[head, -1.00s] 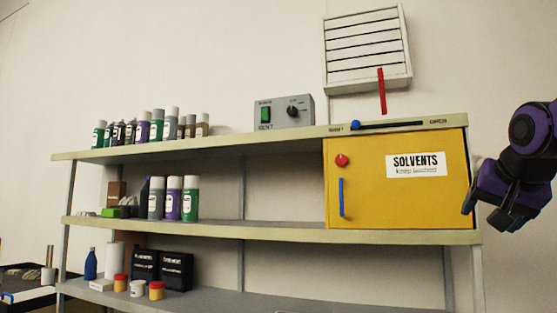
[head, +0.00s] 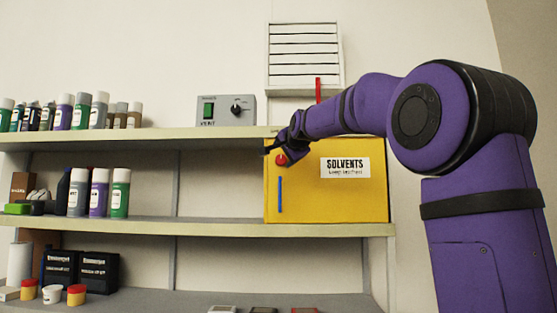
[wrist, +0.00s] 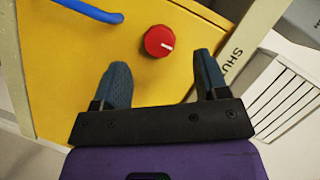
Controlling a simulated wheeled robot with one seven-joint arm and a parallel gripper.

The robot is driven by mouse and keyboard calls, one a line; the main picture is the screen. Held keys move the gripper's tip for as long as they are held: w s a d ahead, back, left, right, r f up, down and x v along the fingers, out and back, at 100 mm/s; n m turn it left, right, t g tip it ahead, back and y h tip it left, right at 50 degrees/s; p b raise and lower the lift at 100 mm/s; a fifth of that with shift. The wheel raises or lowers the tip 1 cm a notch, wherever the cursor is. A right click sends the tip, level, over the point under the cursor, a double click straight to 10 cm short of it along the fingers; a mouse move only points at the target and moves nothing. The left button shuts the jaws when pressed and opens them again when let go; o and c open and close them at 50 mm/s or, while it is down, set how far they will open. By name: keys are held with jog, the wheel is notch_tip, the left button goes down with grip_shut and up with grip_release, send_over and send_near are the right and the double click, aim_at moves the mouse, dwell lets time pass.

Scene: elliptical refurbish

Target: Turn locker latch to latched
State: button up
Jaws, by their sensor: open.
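The yellow solvents locker (head: 340,205) stands on the middle shelf at the right. Its latch is a red round knob (wrist: 160,41) with a white pointer line, on the yellow door; the knob also shows in the head view (head: 281,160), partly beside my fingers. My gripper (wrist: 160,75) is open and empty in the wrist view, one finger on each side below the knob, apart from it. In the head view my gripper (head: 277,146) is just in front of the locker's upper left corner. The blue door handle (head: 280,195) is vertical, below the knob.
A shelf strip lettered "SHUT" (wrist: 232,62) runs close to my right finger in the wrist view. A grey vent switch box (head: 226,110) stands on the top shelf to the left. Spray cans (head: 98,192) line the shelves further left. A louvred vent (head: 303,55) with a red lever (head: 318,90) is above.

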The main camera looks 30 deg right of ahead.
aim_at(281, 159)
jog(key=shift+x, duration=2.55)
jog(key=shift+d, duration=0.15)
jog(key=shift+c, duration=0.2)
jog(key=c, duration=0.9)
